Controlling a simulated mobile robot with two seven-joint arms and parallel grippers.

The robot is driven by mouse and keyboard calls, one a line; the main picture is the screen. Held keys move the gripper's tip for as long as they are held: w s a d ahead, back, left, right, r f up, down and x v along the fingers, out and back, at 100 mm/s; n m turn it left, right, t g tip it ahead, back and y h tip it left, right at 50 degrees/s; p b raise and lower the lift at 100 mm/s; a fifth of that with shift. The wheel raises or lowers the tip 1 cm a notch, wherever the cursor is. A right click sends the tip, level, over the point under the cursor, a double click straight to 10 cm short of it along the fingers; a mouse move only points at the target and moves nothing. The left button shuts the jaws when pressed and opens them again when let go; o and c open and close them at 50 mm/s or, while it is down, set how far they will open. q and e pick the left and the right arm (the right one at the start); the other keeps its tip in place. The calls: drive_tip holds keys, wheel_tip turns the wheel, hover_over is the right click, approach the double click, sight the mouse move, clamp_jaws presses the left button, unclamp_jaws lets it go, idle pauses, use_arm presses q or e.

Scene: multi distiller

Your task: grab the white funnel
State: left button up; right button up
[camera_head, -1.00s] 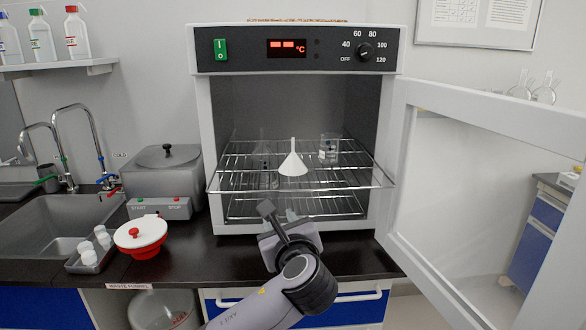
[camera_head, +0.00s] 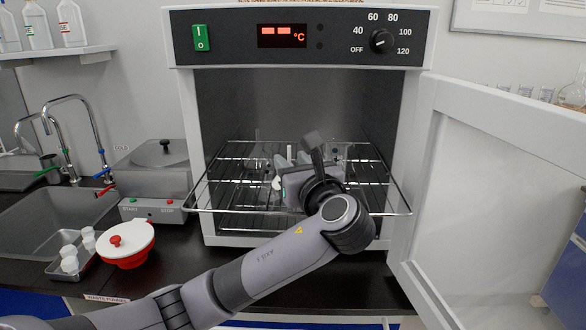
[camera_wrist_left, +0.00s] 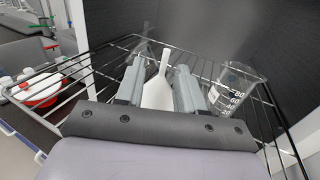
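The white funnel (camera_wrist_left: 157,92) stands on the oven's wire rack, with its stem up. In the left wrist view it shows between the two fingers of my left gripper (camera_wrist_left: 160,82), which look apart with a gap around the stem. In the head view my left gripper (camera_head: 293,158) reaches over the rack inside the oven and hides most of the funnel. Only a small white part of the funnel (camera_head: 277,183) shows at the gripper's left side. Whether a finger touches the funnel is not clear. My right gripper is out of view.
A glass beaker (camera_wrist_left: 232,92) stands on the rack right of the funnel; clear glassware (camera_wrist_left: 140,50) is close on the left. The oven door (camera_head: 500,170) is open at right. The wire rack (camera_head: 215,208) sticks out at the front. A red-and-white container (camera_head: 126,244) is on the counter.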

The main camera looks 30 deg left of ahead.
sight(290, 156)
use_arm(q)
drive_tip(key=p+x, duration=0.1)
drive_tip(key=x, duration=0.4)
drive_tip(key=shift+w, duration=0.25)
clamp_jaws()
drive_tip(key=shift+r, duration=0.1)
